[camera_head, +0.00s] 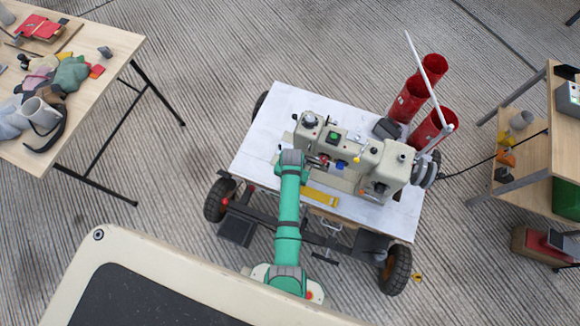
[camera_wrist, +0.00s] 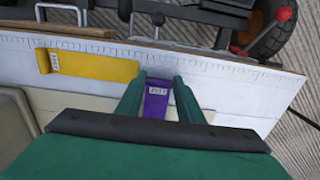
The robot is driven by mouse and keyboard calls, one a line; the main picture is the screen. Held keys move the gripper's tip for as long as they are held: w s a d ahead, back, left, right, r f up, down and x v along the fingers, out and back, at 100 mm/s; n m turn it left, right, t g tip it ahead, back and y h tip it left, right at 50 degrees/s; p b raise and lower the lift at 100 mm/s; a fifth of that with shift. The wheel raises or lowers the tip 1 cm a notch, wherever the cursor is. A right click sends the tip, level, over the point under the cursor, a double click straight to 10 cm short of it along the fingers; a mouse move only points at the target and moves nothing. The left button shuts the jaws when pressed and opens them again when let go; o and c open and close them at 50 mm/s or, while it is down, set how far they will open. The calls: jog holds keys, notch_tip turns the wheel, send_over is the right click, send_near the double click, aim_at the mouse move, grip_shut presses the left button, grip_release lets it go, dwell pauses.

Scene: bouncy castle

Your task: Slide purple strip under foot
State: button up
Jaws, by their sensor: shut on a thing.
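A purple strip (camera_wrist: 156,104) with a small white label lies between the two green fingers of my gripper (camera_wrist: 158,86) in the wrist view. My gripper is shut on it, low over the white table top. In the head view my green arm reaches the near left side of the cream sewing machine (camera_head: 350,152), and the strip cannot be made out there. The machine's foot is hidden in both views. A yellow strip (camera_wrist: 92,66) with a label lies flat to the left of the purple one in the wrist view. It also shows in the head view (camera_head: 321,197).
The machine stands on a wheeled white table (camera_head: 258,125) with a ruled edge. Red cylinders (camera_head: 410,98) and a pale rod stand behind the machine. A wooden table (camera_head: 105,45) with clutter is at left, and shelving (camera_head: 530,155) is at right.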

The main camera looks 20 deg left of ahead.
jog(key=shift+w, duration=0.15)
jog(key=shift+f, duration=0.1)
dwell(0.5)
jog(key=o, duration=1.1)
notch_tip(320, 180, up, 11)
jog(key=shift+f, duration=0.1)
